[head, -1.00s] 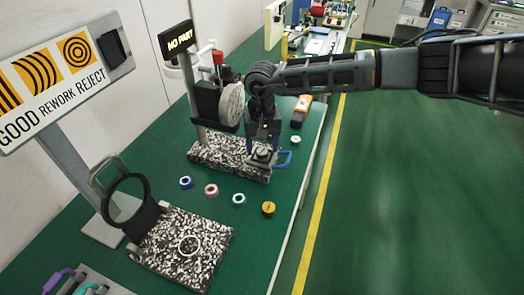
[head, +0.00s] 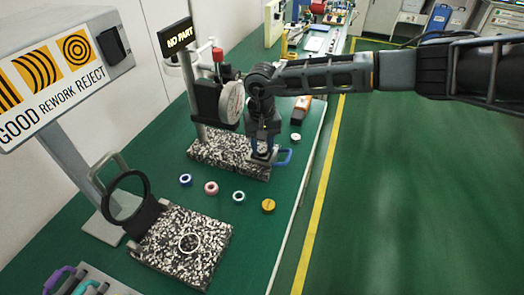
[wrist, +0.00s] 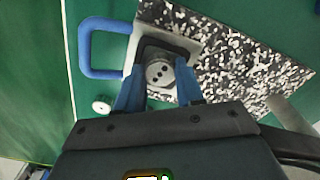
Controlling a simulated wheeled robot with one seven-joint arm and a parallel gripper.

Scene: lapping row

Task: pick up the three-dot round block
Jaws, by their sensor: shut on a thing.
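The three-dot round block (wrist: 158,72) is a small metallic disc with dark dots on its face, in the wrist view. My gripper (wrist: 158,80) has its two blue fingers closed on either side of it. The block sits within a dark U-shaped stop on a grey plate with a blue handle (wrist: 84,48), at the edge of the speckled stone base (wrist: 232,52). In the head view my gripper (head: 262,150) points down at this spot and mostly hides the block.
A dial gauge (head: 231,103) on a post stands left of my gripper. A small white round piece (head: 295,137) is to the right.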

